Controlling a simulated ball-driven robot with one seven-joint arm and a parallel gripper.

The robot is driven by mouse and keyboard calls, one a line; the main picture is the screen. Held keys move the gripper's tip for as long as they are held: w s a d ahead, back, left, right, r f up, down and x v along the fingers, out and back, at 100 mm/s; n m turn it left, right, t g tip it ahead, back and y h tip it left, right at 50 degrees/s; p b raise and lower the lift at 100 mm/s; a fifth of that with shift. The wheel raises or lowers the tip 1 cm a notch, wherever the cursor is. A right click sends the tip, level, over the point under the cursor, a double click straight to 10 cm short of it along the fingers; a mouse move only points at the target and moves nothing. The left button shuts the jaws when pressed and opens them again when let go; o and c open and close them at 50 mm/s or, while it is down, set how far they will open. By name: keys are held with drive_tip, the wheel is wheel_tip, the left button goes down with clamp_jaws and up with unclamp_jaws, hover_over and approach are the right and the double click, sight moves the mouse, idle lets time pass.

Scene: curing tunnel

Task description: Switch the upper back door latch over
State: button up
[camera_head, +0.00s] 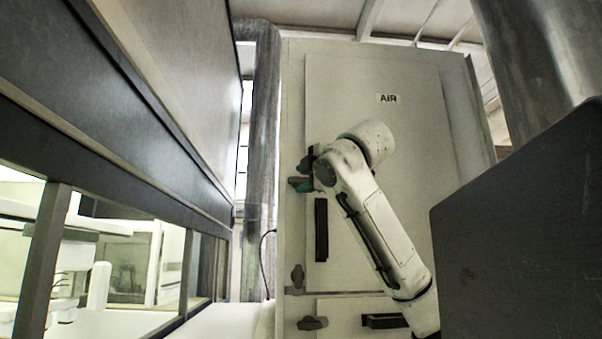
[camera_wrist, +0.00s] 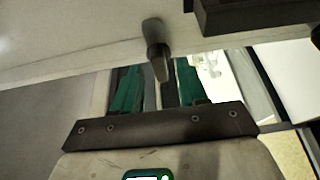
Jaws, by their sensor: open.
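The upper back door latch (camera_wrist: 155,50), a dark knob with a short lever, stands out from the pale panel in the wrist view. My gripper (camera_wrist: 157,88) is open, its two green-lined fingers apart on either side of the lever's end. I cannot tell whether either finger touches it. In the head view my gripper (camera_head: 301,184) is at the left edge of the tall pale door (camera_head: 350,85) marked AIR. My arm and gripper partly hide the latch area there.
A dark door handle (camera_head: 321,230) is below my gripper; it also seems to show in the wrist view (camera_wrist: 250,14). Lower down are another latch (camera_head: 298,278) and a further one (camera_head: 312,323). A metal duct (camera_head: 265,120) rises left of the door.

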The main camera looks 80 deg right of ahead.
drive_tip(key=shift+x, duration=1.05)
clamp_jaws()
